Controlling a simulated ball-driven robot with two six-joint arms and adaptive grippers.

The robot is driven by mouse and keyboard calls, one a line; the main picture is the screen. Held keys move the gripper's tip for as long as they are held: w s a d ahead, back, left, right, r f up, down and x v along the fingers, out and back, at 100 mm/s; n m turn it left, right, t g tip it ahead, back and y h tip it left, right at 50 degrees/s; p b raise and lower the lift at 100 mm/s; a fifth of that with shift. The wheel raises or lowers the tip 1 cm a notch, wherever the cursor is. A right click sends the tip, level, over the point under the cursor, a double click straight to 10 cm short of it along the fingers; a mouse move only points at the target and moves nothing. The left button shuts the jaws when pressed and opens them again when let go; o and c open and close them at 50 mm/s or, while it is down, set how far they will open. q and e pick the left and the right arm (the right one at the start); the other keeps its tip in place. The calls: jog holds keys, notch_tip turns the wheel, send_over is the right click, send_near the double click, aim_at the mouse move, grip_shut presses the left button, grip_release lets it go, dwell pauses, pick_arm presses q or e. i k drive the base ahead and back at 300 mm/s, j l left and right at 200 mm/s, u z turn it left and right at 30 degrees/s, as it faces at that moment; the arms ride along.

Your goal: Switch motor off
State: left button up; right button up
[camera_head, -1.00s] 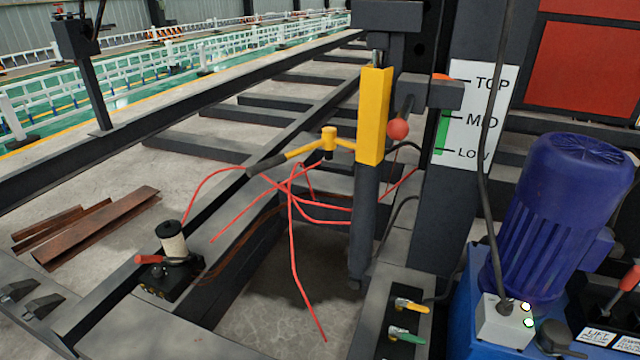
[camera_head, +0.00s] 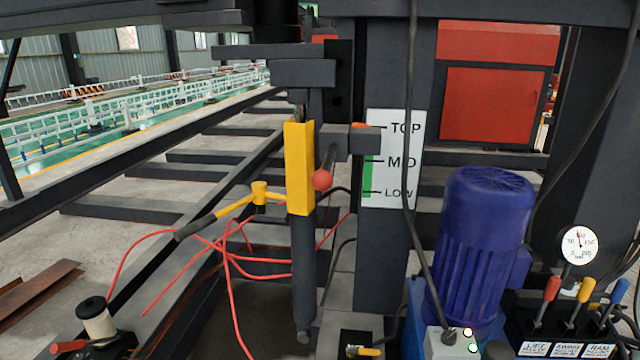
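The blue motor (camera_head: 480,250) stands upright at the right, with a ribbed body and a domed top. At its lower left is a light grey switch box (camera_head: 445,346), cut by the bottom edge. A black cable runs down into this box. Two small lights show on it, a pale one (camera_head: 467,332) above a green one (camera_head: 474,348). A dark rounded knob (camera_head: 497,350) shows partly at the bottom edge beside the box. Neither of my grippers is in view.
Right of the motor are red, yellow and blue levers (camera_head: 578,300) with labels and a round gauge (camera_head: 579,245). A yellow post (camera_head: 299,167) with a red-balled lever stands left of a TOP/MID/LOW scale (camera_head: 394,158). Loose red wires (camera_head: 225,255) hang at the left.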

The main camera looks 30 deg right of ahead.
aim_at(449, 337)
jog(key=z, duration=1.75)
